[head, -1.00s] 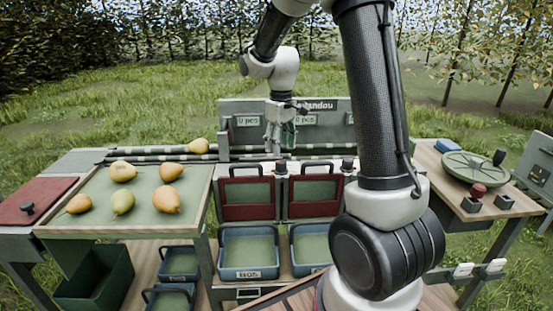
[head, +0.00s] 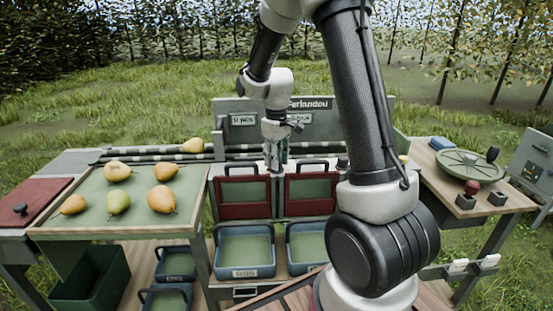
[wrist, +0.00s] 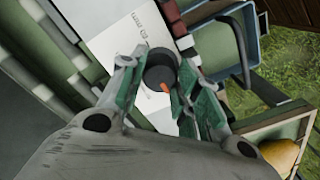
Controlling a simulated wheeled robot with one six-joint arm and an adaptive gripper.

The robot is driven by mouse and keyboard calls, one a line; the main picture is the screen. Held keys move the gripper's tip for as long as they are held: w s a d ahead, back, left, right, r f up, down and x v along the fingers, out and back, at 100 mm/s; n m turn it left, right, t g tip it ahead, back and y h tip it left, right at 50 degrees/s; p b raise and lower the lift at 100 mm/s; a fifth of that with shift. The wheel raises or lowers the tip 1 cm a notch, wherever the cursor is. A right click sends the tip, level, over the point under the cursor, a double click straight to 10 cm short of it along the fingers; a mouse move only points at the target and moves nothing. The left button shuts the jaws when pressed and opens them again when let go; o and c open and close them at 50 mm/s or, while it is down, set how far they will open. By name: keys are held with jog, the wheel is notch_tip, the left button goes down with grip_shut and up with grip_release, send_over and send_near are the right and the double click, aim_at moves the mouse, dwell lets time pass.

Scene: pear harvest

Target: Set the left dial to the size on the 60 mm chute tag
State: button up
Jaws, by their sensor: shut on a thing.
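The left dial is a dark round knob with an orange mark, standing on a pale plate (wrist: 118,48) in the wrist view (wrist: 160,72). My gripper (wrist: 157,84) has its green-padded fingers on either side of the dial, shut on it. In the head view my gripper (head: 273,162) points down over the left chute and hides that dial. Small sideways print on the plate seems to read 60 mm, but is hard to make out. The right dial (head: 342,163) stands free, partly beside my arm.
Two dark red chute gates (head: 243,210) stand above blue crates (head: 245,270). Pears lie on a green tray (head: 90,190) at left. A green wheel (head: 470,167) and a red button (head: 471,188) are at right.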

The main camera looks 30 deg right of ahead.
jog(key=shift+m, duration=0.3)
jog(key=m, duration=1.1)
dwell(0.6)
jog(key=o, duration=1)
notch_tip(320, 180, up, 12)
